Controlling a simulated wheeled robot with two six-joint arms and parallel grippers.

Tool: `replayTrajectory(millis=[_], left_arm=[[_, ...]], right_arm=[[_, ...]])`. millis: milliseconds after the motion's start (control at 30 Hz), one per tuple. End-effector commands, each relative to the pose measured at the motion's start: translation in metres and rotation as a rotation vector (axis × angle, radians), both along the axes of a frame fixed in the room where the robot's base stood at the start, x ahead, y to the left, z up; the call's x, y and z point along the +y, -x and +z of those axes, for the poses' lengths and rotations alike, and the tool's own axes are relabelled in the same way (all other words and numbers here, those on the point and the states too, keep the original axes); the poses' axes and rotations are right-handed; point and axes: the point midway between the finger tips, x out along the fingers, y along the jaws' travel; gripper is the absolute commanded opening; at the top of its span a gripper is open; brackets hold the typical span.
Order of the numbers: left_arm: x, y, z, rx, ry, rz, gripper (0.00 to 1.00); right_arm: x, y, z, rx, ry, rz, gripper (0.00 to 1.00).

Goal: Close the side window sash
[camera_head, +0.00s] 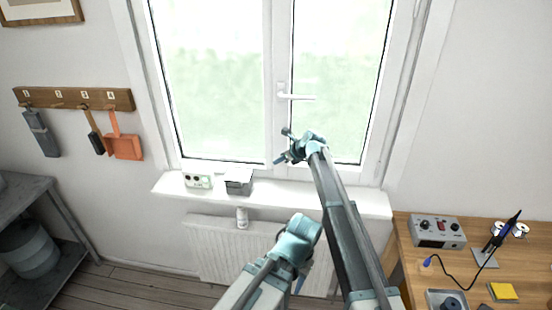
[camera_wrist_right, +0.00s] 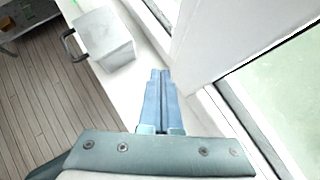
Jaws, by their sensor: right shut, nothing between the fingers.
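The window has two white-framed sashes, the left sash (camera_head: 210,80) and the right sash (camera_head: 340,75). A white handle (camera_head: 296,96) lies level on the middle frame. How far the right sash stands open is hard to tell. My right gripper (camera_head: 280,161) is shut and empty, low in front of the middle frame, just above the sill. The right wrist view shows its shut blue fingers (camera_wrist_right: 160,74) beside the sash's lower white frame (camera_wrist_right: 235,40); contact cannot be told. My left arm is folded at bottom centre, and its finger state is unclear.
On the sill (camera_head: 340,198) stand a grey box (camera_head: 238,184) and a small white socket unit (camera_head: 197,181). A radiator (camera_head: 215,250) is below. A wooden bench (camera_head: 415,260) with tools stands right; a tool rack (camera_head: 75,98) hangs left. The sill's right part is bare.

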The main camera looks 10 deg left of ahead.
Motion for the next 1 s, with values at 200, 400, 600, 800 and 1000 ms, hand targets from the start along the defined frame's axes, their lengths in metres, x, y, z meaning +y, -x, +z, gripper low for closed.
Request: replayTrajectory(millis=[200, 400, 600, 800, 1000], left_arm=[[0.000, 0.000, 0.026, 0.000, 0.001, 0.004, 0.50], [0.000, 0.000, 0.055, -0.001, 0.002, 0.011, 0.50], [0.000, 0.000, 0.071, 0.000, 0.003, 0.013, 0.50], [0.000, 0.000, 0.071, -0.001, 0.002, 0.014, 0.50], [0.000, 0.000, 0.071, -0.001, 0.002, 0.014, 0.50]], right_arm=[[-0.009, 0.032, 0.025, 0.003, 0.002, 0.003, 0.00], [-0.010, 0.061, 0.054, 0.003, 0.003, 0.005, 0.00], [-0.011, 0.079, 0.070, 0.003, 0.003, 0.004, 0.00], [-0.011, 0.081, 0.070, 0.003, 0.003, 0.004, 0.00], [-0.024, 0.090, 0.067, -0.026, 0.044, 0.046, 0.00]])
